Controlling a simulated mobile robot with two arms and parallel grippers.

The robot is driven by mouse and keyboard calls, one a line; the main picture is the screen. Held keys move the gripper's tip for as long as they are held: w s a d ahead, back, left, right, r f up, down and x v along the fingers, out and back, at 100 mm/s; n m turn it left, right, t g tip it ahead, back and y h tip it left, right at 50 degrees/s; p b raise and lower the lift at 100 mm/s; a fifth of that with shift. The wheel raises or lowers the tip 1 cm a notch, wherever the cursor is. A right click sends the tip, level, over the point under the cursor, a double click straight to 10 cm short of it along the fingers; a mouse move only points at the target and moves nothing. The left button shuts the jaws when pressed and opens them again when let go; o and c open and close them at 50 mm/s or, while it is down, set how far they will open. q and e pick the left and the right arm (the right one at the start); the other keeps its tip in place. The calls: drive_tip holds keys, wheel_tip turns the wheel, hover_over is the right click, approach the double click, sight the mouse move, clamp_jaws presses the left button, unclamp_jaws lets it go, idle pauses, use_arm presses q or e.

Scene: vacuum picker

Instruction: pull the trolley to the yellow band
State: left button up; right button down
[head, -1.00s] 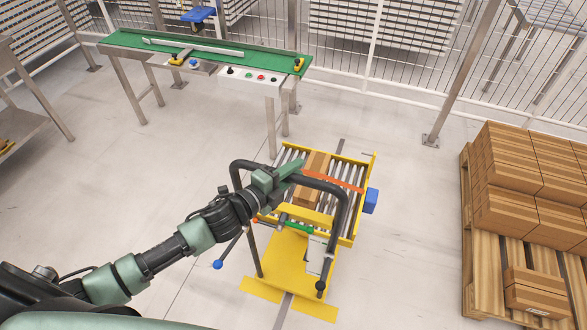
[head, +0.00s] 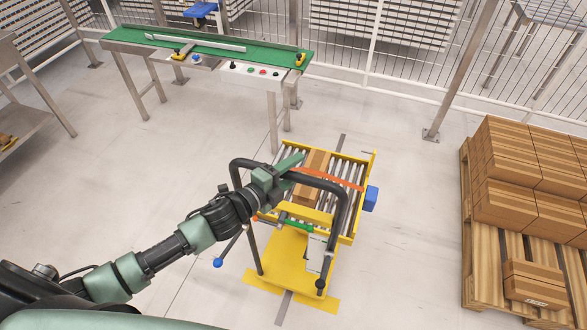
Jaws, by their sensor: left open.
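The trolley (head: 275,256) has a yellow frame, a roller top and a black tube handle (head: 238,164). The yellow band (head: 318,301) lies flat on the floor under the trolley's near end. The near end overlaps it, and strips show at both sides and in front. My left gripper (head: 284,170) is open at the top bar of the handle, with its fingers reaching over the bar. Whether they touch it I cannot tell. My right gripper is out of view.
A green-topped conveyor (head: 130,37) with a button panel stands behind the trolley. A pallet (head: 476,275) of cartons stands at the right, with bare floor between. A mesh fence closes the back. The floor to the left is clear.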

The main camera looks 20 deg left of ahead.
sight(282, 178)
use_arm(q)
drive_tip(key=b+v, duration=0.2)
drive_tip(key=v, duration=0.5)
drive_tip(key=shift+f, duration=0.15)
drive_tip(key=shift+s+a, duration=0.15)
drive_tip(key=shift+s, duration=0.2)
